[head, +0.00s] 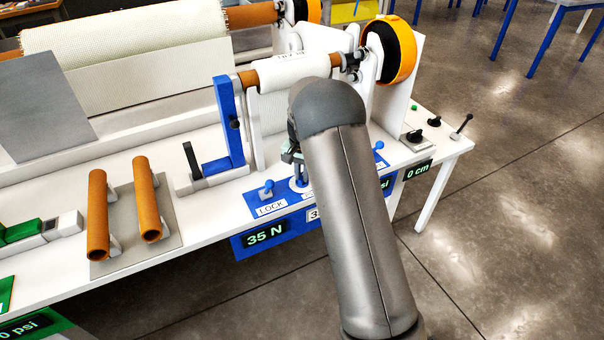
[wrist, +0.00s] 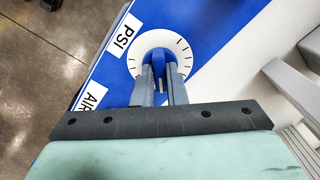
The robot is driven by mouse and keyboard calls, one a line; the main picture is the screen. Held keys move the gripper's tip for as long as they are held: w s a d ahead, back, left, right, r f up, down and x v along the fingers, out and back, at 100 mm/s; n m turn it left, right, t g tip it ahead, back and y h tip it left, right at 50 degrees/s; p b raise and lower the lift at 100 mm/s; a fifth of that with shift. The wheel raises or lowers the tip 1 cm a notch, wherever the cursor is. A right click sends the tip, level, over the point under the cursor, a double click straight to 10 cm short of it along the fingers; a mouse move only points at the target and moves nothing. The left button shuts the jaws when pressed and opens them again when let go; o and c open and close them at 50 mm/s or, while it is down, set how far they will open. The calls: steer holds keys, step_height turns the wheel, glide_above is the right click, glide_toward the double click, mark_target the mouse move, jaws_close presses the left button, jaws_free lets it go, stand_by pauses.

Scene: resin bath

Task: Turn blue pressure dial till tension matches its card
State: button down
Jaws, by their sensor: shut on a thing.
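The blue pressure dial (wrist: 160,55) shows in the wrist view as a blue knob in the middle of a white disc (wrist: 143,46) with black tick marks. My gripper (wrist: 160,72) points down at it, with its two fingers shut on the knob. In the head view my gripper (head: 293,160) is partly hidden by my arm, and only part of the white disc (head: 299,184) shows. The tension display (head: 265,235) reads 35 N. A white card (head: 313,214) beside it is mostly covered by my arm; only a leading 3 shows.
A blue LOCK lever (head: 267,189) stands left of the dial. A psi display (head: 386,184) is partly hidden by my arm. A 0 cm display (head: 418,171) is at the right. A blue upright bracket (head: 228,125) and a roller (head: 290,71) stand close behind.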

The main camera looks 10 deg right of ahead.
stand_by(0.4)
steer(key=c, duration=1.5)
jaws_free()
steer(key=shift+o, duration=0.2)
steer(key=shift+r, duration=0.1)
step_height(320, 180, up, 17)
steer(key=shift+r, duration=0.2)
